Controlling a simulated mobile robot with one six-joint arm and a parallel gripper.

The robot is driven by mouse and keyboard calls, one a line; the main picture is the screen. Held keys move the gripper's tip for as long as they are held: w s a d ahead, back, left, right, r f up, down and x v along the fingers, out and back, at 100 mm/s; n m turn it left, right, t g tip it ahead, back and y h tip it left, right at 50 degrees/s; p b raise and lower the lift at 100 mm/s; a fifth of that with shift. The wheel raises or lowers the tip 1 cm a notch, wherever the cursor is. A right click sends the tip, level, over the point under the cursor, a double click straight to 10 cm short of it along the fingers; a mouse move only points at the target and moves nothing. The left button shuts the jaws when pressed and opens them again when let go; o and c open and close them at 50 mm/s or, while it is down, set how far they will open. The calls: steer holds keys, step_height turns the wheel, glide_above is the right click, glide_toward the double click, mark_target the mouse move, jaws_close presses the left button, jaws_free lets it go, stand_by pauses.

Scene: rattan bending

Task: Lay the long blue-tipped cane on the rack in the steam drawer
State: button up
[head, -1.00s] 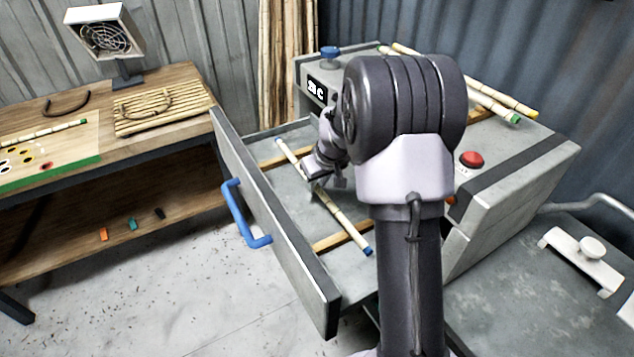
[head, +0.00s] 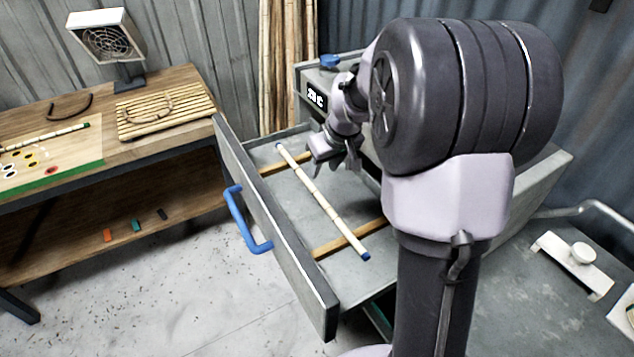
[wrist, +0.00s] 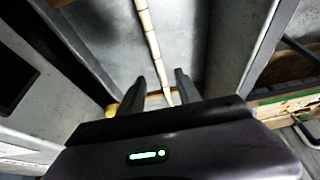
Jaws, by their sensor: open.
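The long cane with blue tips (head: 322,203) lies in the open steam drawer, resting across two wooden rack bars. The near bar (head: 350,240) runs under its blue-tipped front end, and the far bar (head: 272,168) under its back part. My gripper (head: 338,168) is open and empty, above the drawer to the right of the cane's far half. In the wrist view the cane (wrist: 148,35) runs down the picture toward the space between my open fingers (wrist: 168,88). The drawer's grey front panel (head: 272,225) carries a blue handle (head: 240,220).
The steam cabinet (head: 540,190) stands right of the drawer, partly hidden by my arm. A workbench (head: 160,80) at left holds a slatted board (head: 165,112) and a fan (head: 105,38). A metal table with a white fixture (head: 575,262) is at lower right. Bundled canes (head: 287,60) stand behind.

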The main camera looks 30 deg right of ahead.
steer(key=s+a+r+m, duration=0.1)
steer(key=s+a+r, duration=0.6)
steer(key=a+r, duration=0.15)
steer(key=s+a+m+y, duration=0.1)
steer(key=s+a, duration=0.5)
steer(key=s, duration=0.3)
steer(key=s+a+m+t, duration=0.1)
steer(key=s+a+m, duration=0.1)
steer(key=s+a, duration=0.4)
steer(key=s+r, duration=0.1)
steer(key=s, duration=0.3)
steer(key=shift+s+m+y, duration=0.15)
steer(key=shift+m+y, duration=0.15)
steer(key=shift+y, duration=0.1)
steer(key=shift+f+b, duration=2.05)
steer(key=shift+c, duration=0.4)
